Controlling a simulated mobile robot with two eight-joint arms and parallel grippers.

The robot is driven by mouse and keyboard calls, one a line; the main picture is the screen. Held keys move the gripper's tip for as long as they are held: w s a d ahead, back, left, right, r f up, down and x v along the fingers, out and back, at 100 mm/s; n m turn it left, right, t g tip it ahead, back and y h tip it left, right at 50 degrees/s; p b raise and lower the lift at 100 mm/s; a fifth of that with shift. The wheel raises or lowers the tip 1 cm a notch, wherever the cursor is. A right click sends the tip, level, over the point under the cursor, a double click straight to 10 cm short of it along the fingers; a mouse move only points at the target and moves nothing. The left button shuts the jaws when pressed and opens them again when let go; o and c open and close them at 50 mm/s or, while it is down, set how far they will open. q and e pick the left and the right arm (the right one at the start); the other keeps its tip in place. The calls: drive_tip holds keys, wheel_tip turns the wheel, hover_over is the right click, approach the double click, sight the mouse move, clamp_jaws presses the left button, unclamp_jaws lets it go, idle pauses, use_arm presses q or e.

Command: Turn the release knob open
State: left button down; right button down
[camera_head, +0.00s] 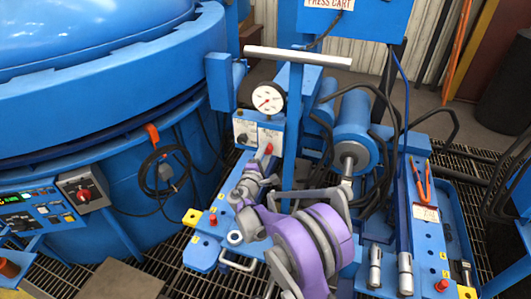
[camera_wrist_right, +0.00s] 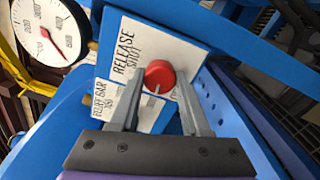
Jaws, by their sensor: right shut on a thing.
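The release knob (camera_wrist_right: 160,75) is a round red knob with a pale pointer line. It sits on a white plate (camera_wrist_right: 174,46) lettered "RELEASE" and "SHUT". In the wrist view the pointer line is toward the gripper side, at the lower edge of the knob. My right gripper (camera_wrist_right: 158,88) has one grey finger on each side of the knob and is shut on it. In the head view the knob (camera_head: 268,149) is small and red, with my right gripper (camera_head: 265,158) at it. My left gripper is not in view.
A round pressure gauge (camera_head: 267,98) stands just above the plate. A blue cylinder (camera_head: 353,130) and black hoses are to the right. The big blue furnace (camera_head: 110,95) fills the left, with a control panel (camera_head: 45,212). Orange-handled pliers (camera_head: 421,183) lie on the right blue beam.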

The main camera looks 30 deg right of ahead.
idle(0.3)
drive_tip(key=shift+c, duration=1.9)
unclamp_jaws()
drive_tip(key=v, duration=1)
drive_tip(key=shift+s+a+p, duration=0.25)
drive_tip(key=shift+a+p, duration=0.05)
drive_tip(key=shift+a, duration=0.05)
